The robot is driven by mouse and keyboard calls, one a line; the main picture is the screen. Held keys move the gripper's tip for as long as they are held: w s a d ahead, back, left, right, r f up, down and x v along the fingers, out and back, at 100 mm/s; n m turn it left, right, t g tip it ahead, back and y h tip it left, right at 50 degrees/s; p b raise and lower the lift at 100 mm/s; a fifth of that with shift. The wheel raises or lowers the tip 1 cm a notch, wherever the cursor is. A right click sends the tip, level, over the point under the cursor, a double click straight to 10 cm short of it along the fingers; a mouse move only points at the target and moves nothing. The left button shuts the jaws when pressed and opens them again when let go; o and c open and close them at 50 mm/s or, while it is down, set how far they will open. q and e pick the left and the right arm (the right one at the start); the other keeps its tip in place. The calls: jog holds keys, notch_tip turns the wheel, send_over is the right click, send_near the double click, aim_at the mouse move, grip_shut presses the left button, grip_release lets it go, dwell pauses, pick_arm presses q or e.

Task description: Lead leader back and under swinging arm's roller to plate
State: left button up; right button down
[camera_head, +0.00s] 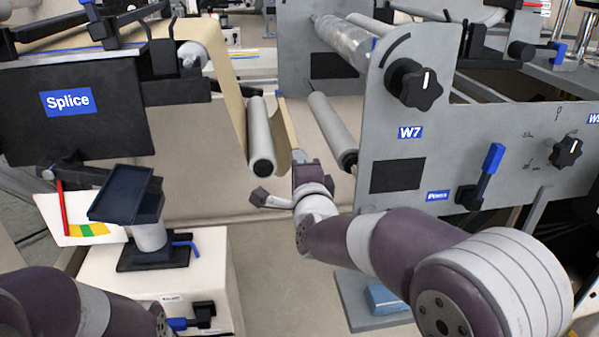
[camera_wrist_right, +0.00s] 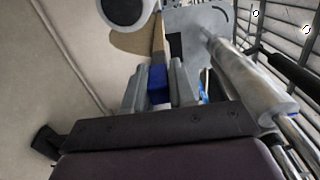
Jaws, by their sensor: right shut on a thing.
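The brown kraft leader (camera_head: 229,85) hangs from a pale upper roller (camera_head: 192,54) on the left. It drops to the left of a grey roller with a dark end (camera_head: 261,138), and kraft also shows to that roller's right. Whether it touches the roller's underside is hard to tell. My right gripper (camera_head: 300,158) is just right of and below this roller, shut on the leader's blue end. In the right wrist view, the blue end (camera_wrist_right: 158,86) sits between the fingers, with a narrow kraft strip (camera_wrist_right: 158,45) running on from it. My left gripper is out of view.
The black panel marked Splice (camera_head: 85,105) stands at left. A second grey roller (camera_head: 332,130) is right of my right gripper, before the grey W7 plate (camera_head: 440,135) with knobs and a blue-handled lever. A dark tray on a stand (camera_head: 126,195) is at lower left.

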notch_tip(320, 180, up, 34)
jog(key=p, duration=2.4)
jog(key=shift+p, duration=0.35)
notch_tip(320, 180, up, 5)
jog(key=d+p, duration=0.1)
jog(key=p, duration=0.2)
jog(key=w+d+b, duration=0.2)
jog(key=d+b, duration=1.5)
jog(key=d, duration=0.9)
jog(key=shift+f, duration=0.1)
